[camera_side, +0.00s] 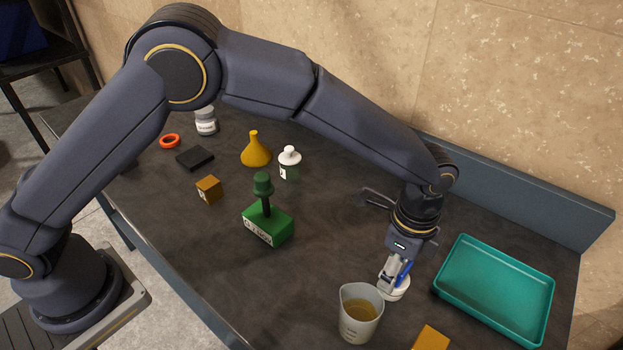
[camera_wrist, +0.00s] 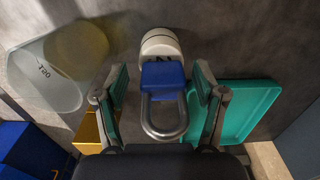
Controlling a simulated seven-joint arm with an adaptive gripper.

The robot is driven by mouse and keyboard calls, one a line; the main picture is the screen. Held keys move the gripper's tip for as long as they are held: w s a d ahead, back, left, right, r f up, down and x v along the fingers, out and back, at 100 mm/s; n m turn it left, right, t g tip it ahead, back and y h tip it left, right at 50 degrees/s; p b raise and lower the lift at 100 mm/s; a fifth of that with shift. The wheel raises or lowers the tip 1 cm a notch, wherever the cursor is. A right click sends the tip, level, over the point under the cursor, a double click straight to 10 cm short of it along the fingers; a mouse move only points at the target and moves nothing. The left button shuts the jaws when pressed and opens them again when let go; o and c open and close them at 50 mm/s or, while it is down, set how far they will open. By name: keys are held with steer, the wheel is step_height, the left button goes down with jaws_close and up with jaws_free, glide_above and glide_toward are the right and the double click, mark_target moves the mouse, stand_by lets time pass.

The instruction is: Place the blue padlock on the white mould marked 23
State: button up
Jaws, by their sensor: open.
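The blue padlock (camera_wrist: 163,76), with a grey metal shackle, is between the two fingers of my gripper (camera_wrist: 160,88) in the wrist view. The fingers are open, with a gap on each side of it. The padlock's body overlaps the edge of the round white mould (camera_wrist: 160,42), whose dark marking is mostly covered and not readable. In the side view my gripper (camera_side: 393,272) points down at the white mould (camera_side: 398,292), and a blue strip of the padlock (camera_side: 404,273) shows beside the fingers. The padlock appears to rest on the mould; the contact is hidden.
A beaker of yellowish liquid (camera_side: 360,312) stands close left of the mould, with an orange-yellow block (camera_side: 431,339) in front. A teal tray (camera_side: 497,290) lies to the right. A green block with a handle (camera_side: 268,226) and several small items stand farther left.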

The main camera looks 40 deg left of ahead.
step_height(320, 180, up, 12)
steer(key=f, duration=0.1)
steer(key=a+r+n+t, duration=0.1)
steer(key=a+r+n, duration=0.3)
steer(key=a+r, duration=0.5)
steer(key=s+a+r+n+t, duration=0.2)
steer(key=s+a+n, duration=0.25)
steer(key=a, duration=0.55)
steer(key=s+a+r+n+t, duration=0.15)
steer(key=s+a+n, duration=0.3)
steer(key=a, duration=0.45)
steer(key=s+a+f+n+t, duration=0.1)
steer(key=s+a+f+n, duration=0.1)
steer(key=s+a+n, duration=0.3)
steer(key=s+a, duration=0.1)
steer(key=s, duration=0.3)
steer(key=shift+f, duration=0.3)
